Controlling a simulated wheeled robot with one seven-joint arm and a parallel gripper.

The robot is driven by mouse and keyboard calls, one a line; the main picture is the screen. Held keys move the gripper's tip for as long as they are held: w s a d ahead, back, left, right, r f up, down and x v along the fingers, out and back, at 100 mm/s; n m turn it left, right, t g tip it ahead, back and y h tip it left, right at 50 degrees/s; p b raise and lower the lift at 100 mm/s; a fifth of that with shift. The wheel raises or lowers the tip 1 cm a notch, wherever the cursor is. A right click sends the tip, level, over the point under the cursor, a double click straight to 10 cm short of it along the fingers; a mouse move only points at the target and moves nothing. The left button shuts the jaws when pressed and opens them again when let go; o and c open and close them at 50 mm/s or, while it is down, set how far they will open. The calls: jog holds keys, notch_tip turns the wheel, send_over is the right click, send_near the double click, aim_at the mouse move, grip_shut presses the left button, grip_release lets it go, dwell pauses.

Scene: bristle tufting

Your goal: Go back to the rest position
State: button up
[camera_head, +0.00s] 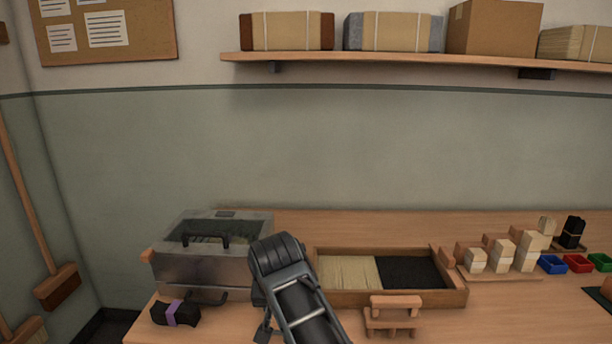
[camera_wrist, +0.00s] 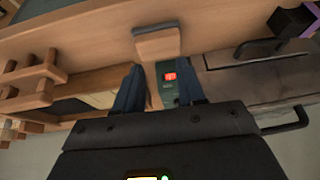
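In the wrist view my gripper (camera_wrist: 160,68) has its two dark blue fingers apart, with nothing held between them. In the head view my dark arm (camera_head: 283,268) reaches up from the bottom over the front of the workbench (camera_head: 500,325). It stands between the grey metal box and the wooden tray. The fingers are mostly hidden there.
The lidded grey metal box (camera_head: 200,268) stands left of my arm, with a dark bundle in a purple band (camera_head: 175,313) before it. Right are the two-part bristle tray (camera_head: 390,298), a small wooden stand (camera_head: 395,315), wooden blocks (camera_head: 500,255) and coloured bins (camera_head: 577,264).

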jog(key=s+d+f, duration=0.5)
jog(key=s+f, duration=0.1)
jog(key=f, duration=0.4)
jog(key=s+d+f+t+y, duration=0.1)
jog(key=s+d+f+t, duration=0.15)
jog(key=s+d, duration=0.45)
jog(key=s+d+f+t+y, duration=0.15)
jog(key=s+d+f, duration=0.25)
jog(key=s, duration=0.8)
jog(key=s+d+r+t+h, duration=0.1)
jog(key=s+d+r, duration=0.25)
jog(key=s, duration=0.35)
jog(key=s+d+r+t, duration=0.2)
jog(key=s+r, duration=0.3)
jog(key=s, duration=0.3)
jog(key=s+d+r+t+h, duration=0.1)
jog(key=s+d+r, duration=0.25)
jog(key=s, duration=0.35)
jog(key=s+d+r+t, duration=0.1)
jog(key=s+r, duration=0.4)
jog(key=r, duration=0.6)
jog(key=shift+s+d+t+h, duration=0.3)
jog(key=shift+d+h, duration=0.05)
jog(key=shift+h, duration=0.1)
